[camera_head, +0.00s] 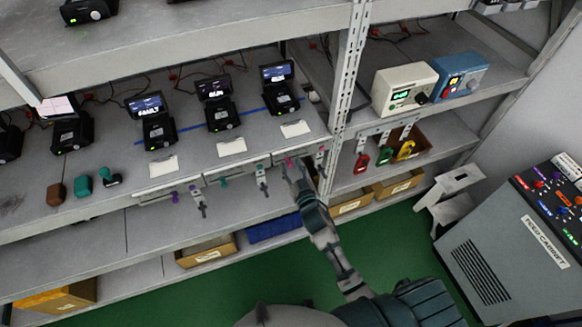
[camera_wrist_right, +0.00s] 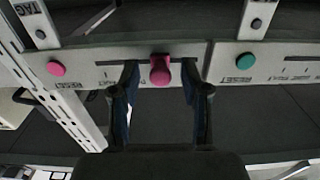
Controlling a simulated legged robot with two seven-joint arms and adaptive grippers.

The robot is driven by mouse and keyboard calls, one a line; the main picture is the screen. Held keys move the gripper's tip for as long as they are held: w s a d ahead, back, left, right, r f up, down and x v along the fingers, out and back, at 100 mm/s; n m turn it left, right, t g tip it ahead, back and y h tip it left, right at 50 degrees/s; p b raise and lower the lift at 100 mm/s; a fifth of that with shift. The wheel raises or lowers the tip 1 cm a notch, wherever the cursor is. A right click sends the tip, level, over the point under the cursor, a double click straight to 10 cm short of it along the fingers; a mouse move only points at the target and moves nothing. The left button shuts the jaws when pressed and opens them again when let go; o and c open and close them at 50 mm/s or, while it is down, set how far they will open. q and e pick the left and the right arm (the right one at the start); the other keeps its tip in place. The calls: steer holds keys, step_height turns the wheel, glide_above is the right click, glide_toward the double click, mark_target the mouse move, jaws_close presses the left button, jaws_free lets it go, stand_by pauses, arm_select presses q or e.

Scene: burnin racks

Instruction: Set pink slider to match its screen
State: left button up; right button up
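The pink slider knob (camera_wrist_right: 160,70) sits on a grey strip at the shelf edge, over a dark slot that runs left and right. In the right wrist view my right gripper (camera_wrist_right: 161,84) is open, with one finger on each side of the knob and a gap on both sides. In the head view the gripper (camera_head: 293,170) is at the shelf edge, just below the pink knob (camera_head: 290,161). The rightmost small screen (camera_head: 277,72) stands on the shelf above this strip; its reading is too small to make out. My left gripper is not in view.
A round pink button (camera_wrist_right: 56,68) is left of the slider, and a teal button (camera_wrist_right: 245,61) marked RESET is right. Other screens (camera_head: 146,106) stand along the shelf. A perforated upright post (camera_head: 345,85) is close on the gripper's right. Coloured padlock-like items (camera_head: 384,155) hang beyond it.

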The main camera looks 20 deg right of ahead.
steer(key=shift+s, duration=0.2)
steer(key=s, duration=1.1)
steer(key=shift+s+d, duration=0.2)
steer(key=shift+s, duration=0.15)
steer(key=s+f+g+b, duration=0.1)
steer(key=s+f+g, duration=0.25)
steer(key=f, duration=0.95)
steer(key=s+f+n+g+b, duration=0.1)
steer(key=s+f+g, duration=0.25)
steer(key=f, duration=1.05)
steer(key=s+f+g+b, duration=0.15)
steer(key=s+f, duration=0.25)
steer(key=f, duration=0.9)
steer(key=s+d+f+g, duration=0.1)
steer(key=s+f+g, duration=0.1)
steer(key=s+f, duration=0.4)
steer(key=s+d+f+g, duration=0.2)
steer(key=s+f, duration=0.5)
steer(key=s, duration=0.6)
steer(key=s+d+f+n+g+b, duration=0.1)
steer(key=s+f+g, duration=0.3)
steer(key=s, duration=0.6)
step_height(320, 180, down, 2)
steer(key=shift+s+d+f+h, duration=0.2)
steer(key=shift+s+f+h, duration=0.05)
steer(key=shift+h, duration=0.05)
steer(key=shift+g, duration=0.25)
